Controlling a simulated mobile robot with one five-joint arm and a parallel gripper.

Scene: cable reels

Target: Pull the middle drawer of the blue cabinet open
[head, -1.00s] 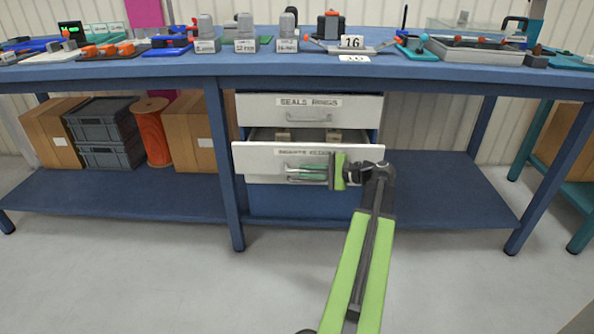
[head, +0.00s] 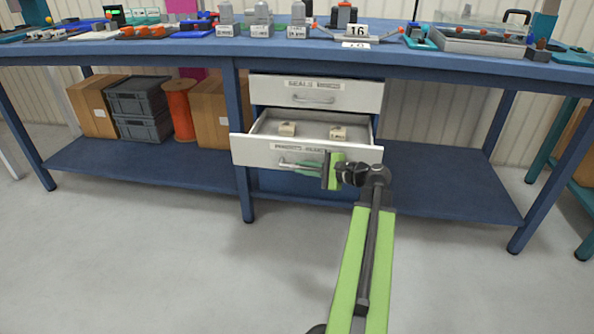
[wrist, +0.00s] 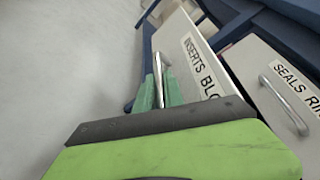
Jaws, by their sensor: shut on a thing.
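The blue cabinet (head: 290,182) under the bench has white drawer fronts. The lower white drawer (head: 255,152) stands pulled out, its label only partly readable, and two small pale blocks (head: 287,129) lie inside it. In the wrist view its front (wrist: 195,62) reads "INSERTS BLO…". My gripper (head: 308,168) is shut on this drawer's metal handle (wrist: 163,72), its green-tipped fingers around the bar. The upper drawer (head: 345,95), labelled "SEALS RINGS", is shut; its own handle (wrist: 284,104) is free. Anything of the cabinet below is mostly hidden behind the open drawer and my arm.
The workbench top (head: 180,48) carries several fixtures and small parts. Cardboard boxes (head: 95,106), grey crates (head: 140,100) and an orange spool (head: 180,108) stand on the left lower shelf. The floor in front (head: 150,260) is clear.

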